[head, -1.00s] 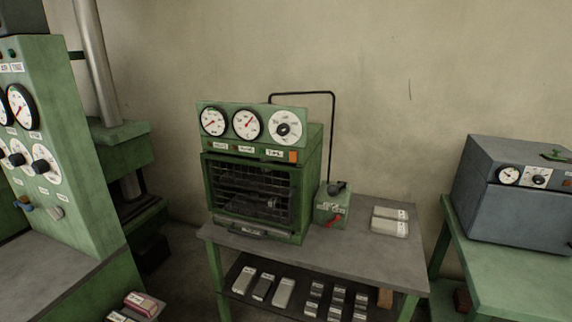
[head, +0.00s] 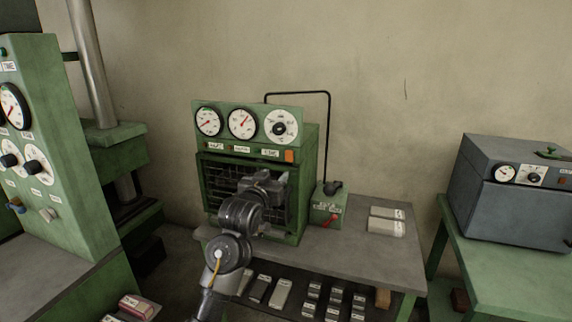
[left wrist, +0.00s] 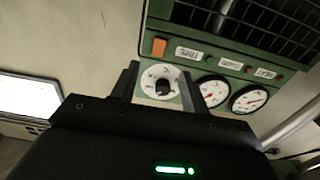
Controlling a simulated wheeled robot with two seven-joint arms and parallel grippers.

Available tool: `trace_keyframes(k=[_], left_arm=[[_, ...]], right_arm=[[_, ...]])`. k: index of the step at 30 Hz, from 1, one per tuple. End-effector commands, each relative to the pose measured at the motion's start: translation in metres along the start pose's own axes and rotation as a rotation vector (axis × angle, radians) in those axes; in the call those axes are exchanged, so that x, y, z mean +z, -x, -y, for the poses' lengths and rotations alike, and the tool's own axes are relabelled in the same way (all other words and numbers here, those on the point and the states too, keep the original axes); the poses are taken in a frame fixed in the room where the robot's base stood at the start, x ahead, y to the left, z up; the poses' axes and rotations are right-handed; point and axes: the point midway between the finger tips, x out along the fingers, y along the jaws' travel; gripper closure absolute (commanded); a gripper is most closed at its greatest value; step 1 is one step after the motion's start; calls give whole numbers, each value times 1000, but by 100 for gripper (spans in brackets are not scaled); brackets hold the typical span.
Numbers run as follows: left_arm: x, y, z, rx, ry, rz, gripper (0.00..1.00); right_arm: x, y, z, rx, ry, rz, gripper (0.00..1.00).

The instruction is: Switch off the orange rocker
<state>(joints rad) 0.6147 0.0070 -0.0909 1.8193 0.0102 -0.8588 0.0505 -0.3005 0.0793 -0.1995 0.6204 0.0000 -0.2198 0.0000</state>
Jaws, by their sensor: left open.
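The orange rocker (head: 289,156) is a small square at the lower right corner of the green oven's gauge panel (head: 250,112). It also shows in the left wrist view (left wrist: 158,47), uncovered, just beyond the fingertips. My left gripper (head: 276,179) is in front of the oven's barred door, a little below and left of the rocker in the head view. In the left wrist view its two fingers (left wrist: 158,80) are apart and empty, with the white dial showing between them. I see no contact with the panel. My right gripper is not in view.
A small green box with a red lever (head: 328,208) stands right of the oven on the grey table (head: 350,258). Pale packs (head: 385,226) lie further right. A black pipe (head: 328,130) rises behind. A green control cabinet (head: 62,150) stands left.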

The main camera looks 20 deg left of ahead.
Motion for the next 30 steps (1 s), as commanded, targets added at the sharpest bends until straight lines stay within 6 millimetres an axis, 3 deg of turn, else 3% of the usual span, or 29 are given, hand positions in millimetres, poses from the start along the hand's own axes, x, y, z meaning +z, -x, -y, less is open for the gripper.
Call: trace_keyframes(k=[5, 21, 30], left_arm=[[0, -9, 0, 0, 0, 3, 55], [0, -93, 0, 1, 0, 4, 55], [2, -108, 0, 1, 0, 3, 55]], right_arm=[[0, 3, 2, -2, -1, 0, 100], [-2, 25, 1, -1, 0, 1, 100], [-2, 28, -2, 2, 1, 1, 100]])
